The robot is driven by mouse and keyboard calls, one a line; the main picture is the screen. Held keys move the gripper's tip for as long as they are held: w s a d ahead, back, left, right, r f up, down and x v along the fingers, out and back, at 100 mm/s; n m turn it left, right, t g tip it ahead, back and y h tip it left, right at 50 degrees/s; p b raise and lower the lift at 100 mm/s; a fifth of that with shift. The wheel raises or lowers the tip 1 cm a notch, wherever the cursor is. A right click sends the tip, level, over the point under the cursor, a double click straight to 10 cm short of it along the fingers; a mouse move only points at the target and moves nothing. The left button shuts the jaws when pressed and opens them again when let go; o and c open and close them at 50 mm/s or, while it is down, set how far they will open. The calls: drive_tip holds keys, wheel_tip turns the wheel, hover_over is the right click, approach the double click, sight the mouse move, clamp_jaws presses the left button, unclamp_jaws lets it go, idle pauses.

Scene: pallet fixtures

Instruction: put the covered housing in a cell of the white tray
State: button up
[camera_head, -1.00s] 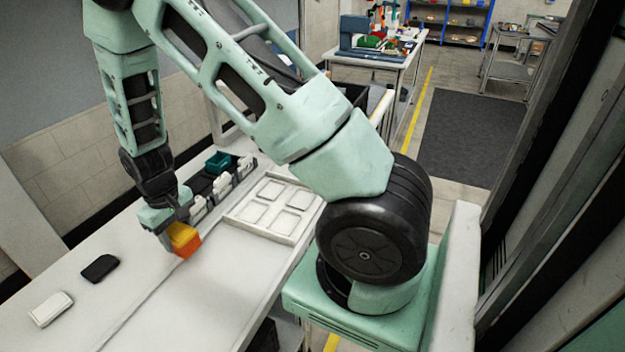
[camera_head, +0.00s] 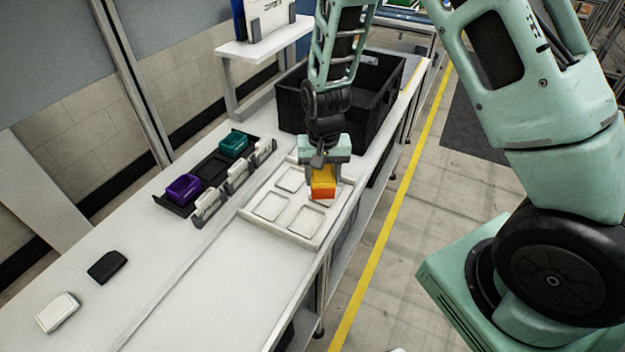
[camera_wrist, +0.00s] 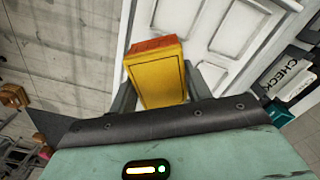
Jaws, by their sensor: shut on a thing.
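My gripper (camera_head: 322,176) is shut on the covered housing (camera_head: 323,188), an orange box with a yellow cover. It also shows between the fingers in the wrist view (camera_wrist: 157,78). The white tray (camera_head: 246,214) lies on the bench and has several shallow square cells. The housing is over the tray's right part, near the right-hand cells. The head view does not clearly show whether it is above the tray or touching it. The cells that I can see are empty; my gripper and the housing hide part of the right side.
A black fixture (camera_head: 210,172) left of the tray holds a purple housing (camera_head: 184,187) and a teal housing (camera_head: 234,143), with white label holders in front. A black crate (camera_head: 290,100) stands behind the tray. A black cover (camera_head: 107,266) and a white cover (camera_head: 58,312) lie front left.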

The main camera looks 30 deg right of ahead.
drive_tip(key=s+a+r+m+p, duration=0.2)
drive_tip(key=s+a+m, duration=0.2)
drive_tip(key=a+m, duration=0.2)
wheel_tip(320, 180, down, 4)
drive_tip(key=b, duration=0.4)
drive_tip(key=shift+w, duration=0.15)
drive_tip(key=shift+f+b, duration=0.75)
drive_tip(key=shift+f, duration=0.3)
drive_tip(key=shift+f, duration=0.75)
idle(1.3)
drive_tip(key=o, duration=1.1)
wheel_tip(320, 180, up, 18)
drive_tip(key=shift+f+b, duration=0.25)
drive_tip(key=shift+b, duration=0.2)
